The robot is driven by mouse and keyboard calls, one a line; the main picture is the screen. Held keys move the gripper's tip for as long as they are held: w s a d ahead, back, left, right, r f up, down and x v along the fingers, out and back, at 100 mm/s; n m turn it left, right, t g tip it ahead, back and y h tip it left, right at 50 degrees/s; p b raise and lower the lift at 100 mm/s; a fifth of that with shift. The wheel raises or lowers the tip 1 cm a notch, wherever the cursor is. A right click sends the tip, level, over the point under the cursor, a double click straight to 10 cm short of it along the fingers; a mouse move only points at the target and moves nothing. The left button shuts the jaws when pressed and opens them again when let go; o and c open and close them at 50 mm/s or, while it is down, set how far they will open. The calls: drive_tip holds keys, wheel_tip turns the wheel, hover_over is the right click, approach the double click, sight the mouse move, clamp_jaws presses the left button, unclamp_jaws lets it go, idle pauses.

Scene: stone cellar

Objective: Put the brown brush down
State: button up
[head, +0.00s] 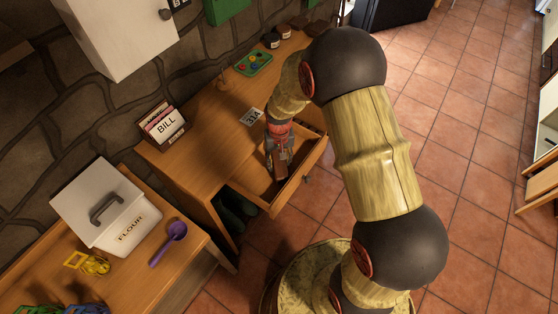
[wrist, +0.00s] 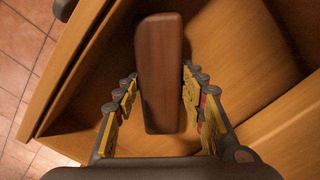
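The brown brush (wrist: 160,70) shows in the wrist view as a long reddish-brown wooden block, seen from its back; no bristles are visible. My gripper (wrist: 160,78) has one finger on each side of it, with the fingertips against its long sides, so it looks shut on the brush. In the head view my gripper (head: 277,158) points down into the open drawer (head: 305,172) of the wooden desk (head: 200,165). Wooden drawer walls and floor lie around and below the brush in the wrist view. Whether the brush touches the drawer floor is hidden.
On the desk stand a BILL card box (head: 164,127), a green tray with coloured pieces (head: 254,63) and small dark jars (head: 271,40). A counter at lower left holds a FLOUR bin (head: 125,228) and a purple scoop (head: 170,240).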

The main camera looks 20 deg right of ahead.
drive_tip(key=o, duration=0.3)
drive_tip(key=s+r+t+p, duration=0.1)
drive_tip(key=s+r+p, duration=0.15)
drive_tip(key=r, duration=1.25)
drive_tip(key=s+r+t+p, duration=0.1)
drive_tip(key=s+r, duration=0.3)
drive_tip(key=r, duration=1)
drive_tip(key=s+r+n+t, duration=0.1)
drive_tip(key=s+r, duration=0.4)
drive_tip(key=s, duration=0.2)
drive_tip(key=s+r+t, duration=0.2)
drive_tip(key=s+r, duration=0.4)
drive_tip(key=s, duration=0.2)
drive_tip(key=shift+s+n+t, duration=0.25)
drive_tip(key=shift+n+t, duration=0.05)
drive_tip(key=shift+n, duration=0.1)
drive_tip(key=shift+o, duration=0.4)
